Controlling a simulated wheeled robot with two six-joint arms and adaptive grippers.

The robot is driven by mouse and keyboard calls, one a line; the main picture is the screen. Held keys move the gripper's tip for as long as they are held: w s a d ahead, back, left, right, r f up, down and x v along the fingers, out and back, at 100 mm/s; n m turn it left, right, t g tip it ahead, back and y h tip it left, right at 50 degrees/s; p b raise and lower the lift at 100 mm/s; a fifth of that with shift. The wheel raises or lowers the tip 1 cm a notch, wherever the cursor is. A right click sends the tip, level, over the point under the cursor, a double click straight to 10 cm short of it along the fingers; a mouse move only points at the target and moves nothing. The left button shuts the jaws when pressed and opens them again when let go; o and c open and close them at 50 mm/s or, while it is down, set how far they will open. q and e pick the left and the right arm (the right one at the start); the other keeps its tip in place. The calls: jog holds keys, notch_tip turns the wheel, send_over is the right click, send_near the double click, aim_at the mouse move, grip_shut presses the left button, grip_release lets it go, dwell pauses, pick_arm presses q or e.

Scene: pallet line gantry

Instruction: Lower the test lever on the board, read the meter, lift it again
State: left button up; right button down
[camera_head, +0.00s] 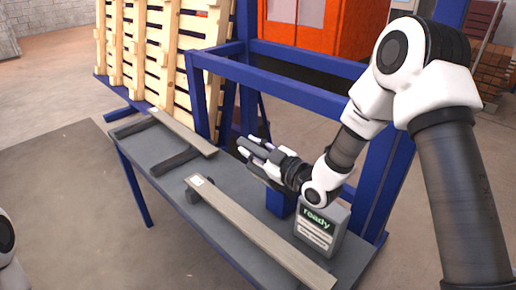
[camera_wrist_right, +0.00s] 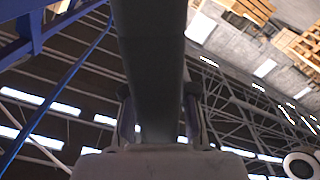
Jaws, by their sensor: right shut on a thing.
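The board is a long pale wooden plank (camera_head: 255,228) lying along the grey bench top. The meter (camera_head: 319,229) is a grey box beside its near end; its green screen text reads "ready". My right gripper (camera_head: 256,151) is above the bench, behind the plank in the picture and apart from it. In the right wrist view, its fingers (camera_wrist_right: 158,112) are shut on a dark grey bar (camera_wrist_right: 150,50), which looks like the test lever. The bar's far end and pivot are hidden. My left gripper is not in view.
A second plank (camera_head: 183,132) lies at the bench's far end on dark supports (camera_head: 176,161). Blue frame posts (camera_head: 385,185) and a crossbar (camera_head: 270,84) stand behind the bench. A wooden pallet (camera_head: 155,45) leans at the back. Bare floor (camera_head: 60,190) lies to the left.

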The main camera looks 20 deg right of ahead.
dwell(0.3)
jog(key=c, duration=0.9)
grip_release()
jog(key=shift+c, duration=0.2)
jog(key=shift+w, duration=0.15)
jog(key=v, duration=1.2)
jog(key=shift+f, duration=0.15)
jog(key=shift+a, duration=0.1)
